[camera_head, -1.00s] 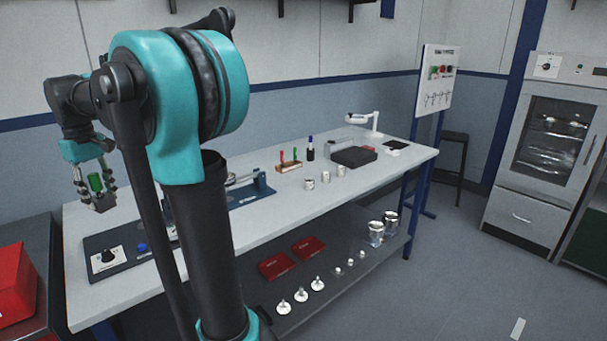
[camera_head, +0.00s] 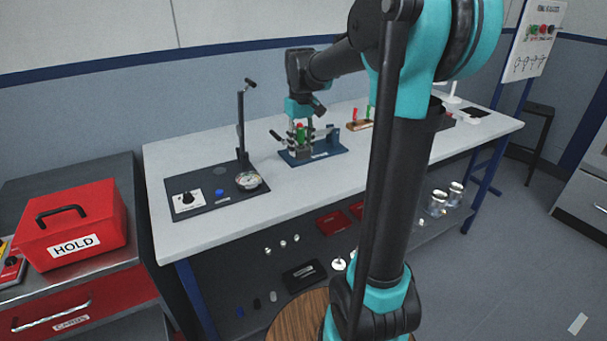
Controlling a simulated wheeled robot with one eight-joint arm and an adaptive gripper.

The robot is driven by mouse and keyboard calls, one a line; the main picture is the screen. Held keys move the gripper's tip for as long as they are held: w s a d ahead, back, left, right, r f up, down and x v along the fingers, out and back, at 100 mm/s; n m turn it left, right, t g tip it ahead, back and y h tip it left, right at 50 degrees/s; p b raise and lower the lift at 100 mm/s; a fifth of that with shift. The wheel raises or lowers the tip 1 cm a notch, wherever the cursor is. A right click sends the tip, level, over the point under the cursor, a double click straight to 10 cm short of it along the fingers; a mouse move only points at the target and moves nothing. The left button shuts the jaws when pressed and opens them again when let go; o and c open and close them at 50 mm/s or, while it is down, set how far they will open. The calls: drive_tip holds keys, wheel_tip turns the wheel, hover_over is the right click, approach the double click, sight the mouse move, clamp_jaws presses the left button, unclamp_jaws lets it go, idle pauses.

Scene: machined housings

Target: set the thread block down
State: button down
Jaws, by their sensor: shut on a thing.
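My gripper (camera_head: 301,135) points down over the middle of the bench. It is shut on the thread block, a small grey piece low between the fingers that I can barely make out. A green upright part (camera_head: 300,134) shows between the fingers, with a little red near it. My gripper is in front of or over a blue fixture (camera_head: 328,150) with a side lever. I cannot tell whether the block touches the fixture or the bench, as the fingers hide it.
The white bench (camera_head: 210,235) has free room in front of the fixture. Left are a dark panel (camera_head: 188,216) with a knob, a round dial gauge (camera_head: 248,181) and a post (camera_head: 241,125). A wooden rack (camera_head: 358,126) stands right. A red HOLD box (camera_head: 75,232) sits far left.

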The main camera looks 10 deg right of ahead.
wheel_tip(320, 180, down, 11)
drive_tip(key=shift+a+r, duration=0.1)
idle(0.4)
drive_tip(key=c, duration=0.9)
unclamp_jaws()
wheel_tip(320, 180, up, 11)
drive_tip(key=shift+f, duration=0.1)
drive_tip(key=shift+s+r, duration=0.1)
drive_tip(key=shift+r, duration=0.35)
drive_tip(key=s+d+f+m+t, duration=0.1)
drive_tip(key=s+f, duration=0.5)
drive_tip(key=s, duration=0.1)
drive_tip(key=s+d+f+m+t, duration=0.1)
drive_tip(key=s+f, duration=0.5)
drive_tip(key=s, duration=0.1)
drive_tip(key=s+d+f+m+t, duration=0.1)
drive_tip(key=s+d+f+t, duration=0.1)
drive_tip(key=s+f, duration=0.4)
drive_tip(key=shift+s+f+m, duration=0.2)
drive_tip(key=shift+s+m, duration=0.1)
drive_tip(key=shift+s, duration=0.3)
